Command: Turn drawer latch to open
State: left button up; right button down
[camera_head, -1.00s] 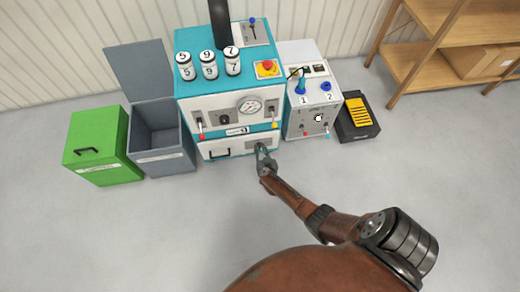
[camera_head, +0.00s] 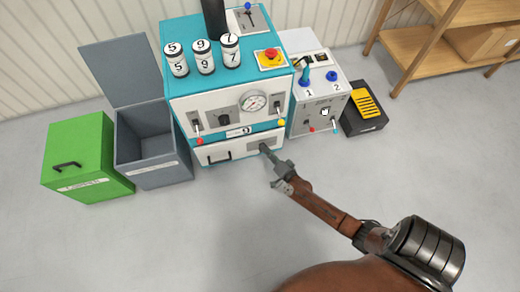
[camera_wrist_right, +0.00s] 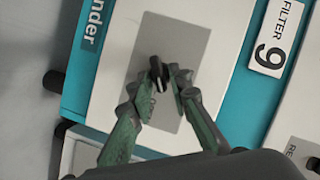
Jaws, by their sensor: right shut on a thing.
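The white drawer (camera_head: 236,154) is at the bottom of the teal-and-white machine (camera_head: 183,92) in the head view, with a black handle on its left side. It looks closed. The drawer latch is a small black knob (camera_wrist_right: 156,71) on a grey plate (camera_wrist_right: 185,45) in the right wrist view. My right gripper (camera_head: 266,151) reaches the right part of the drawer front. In the wrist view its green-grey fingers (camera_wrist_right: 158,84) are on either side of the latch and shut on it. The latch is hidden behind the gripper in the head view. My left gripper is out of view.
A grey open bin (camera_head: 150,160) and a green box (camera_head: 80,145) stand left of the machine. A white unit (camera_head: 325,105) with blue knobs stands right, beside a black crate (camera_head: 372,121) with yellow contents. A wooden shelf (camera_head: 420,60) is farther right. The floor in front is clear.

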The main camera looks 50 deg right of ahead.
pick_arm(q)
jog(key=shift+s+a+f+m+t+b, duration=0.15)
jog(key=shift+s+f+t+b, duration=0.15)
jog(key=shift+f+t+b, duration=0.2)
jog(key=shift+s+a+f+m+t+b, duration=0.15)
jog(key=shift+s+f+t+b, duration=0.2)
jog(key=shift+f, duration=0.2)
pick_arm(e)
jog(key=shift+d+f+m+t, duration=0.15)
jog(key=shift+m+t, duration=0.45)
jog(key=shift+m, duration=0.7)
jog(key=shift+f+m+t, duration=0.15)
jog(key=shift+m+t, duration=0.45)
jog(key=shift+m, duration=0.7)
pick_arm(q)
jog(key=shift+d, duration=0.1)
pick_arm(e)
jog(key=shift+w, duration=0.1)
jog(key=c, duration=2)
grip_release()
jog(key=shift+c, duration=0.2)
jog(key=s+a, duration=0.2)
jog(key=s, duration=1)
jog(key=shift+f, duration=0.1)
